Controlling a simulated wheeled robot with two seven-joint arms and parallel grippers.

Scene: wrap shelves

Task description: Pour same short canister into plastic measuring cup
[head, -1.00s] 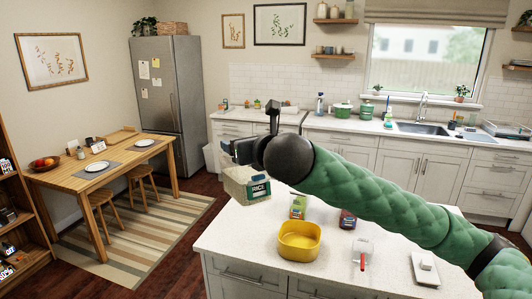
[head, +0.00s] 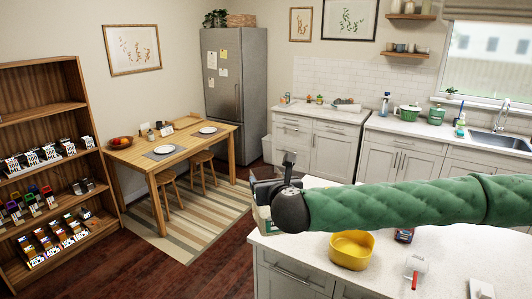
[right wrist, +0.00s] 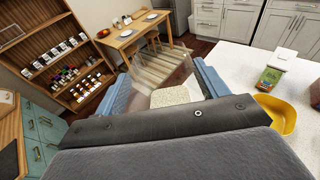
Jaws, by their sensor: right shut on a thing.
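My right gripper (head: 278,182) is shut on a clear canister with pale rice in it, above the near-left end of the white island. In the head view the gripper hides most of the canister; part of its green-and-white side (head: 263,224) shows below. In the right wrist view the clear canister (right wrist: 165,62) and its rice (right wrist: 176,97) show between the blue fingers (right wrist: 165,88). I cannot make out a plastic measuring cup for sure; a small red-handled item (head: 415,268) lies on the island. My left gripper is not in view.
A yellow bowl (head: 351,252) and a dark jar (head: 404,236) stand on the island (head: 300,243), partly near my arm. A green box (right wrist: 272,77) shows in the wrist view. A wooden shelf (head: 40,100) with labelled goods and a dining table (head: 190,141) stand left.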

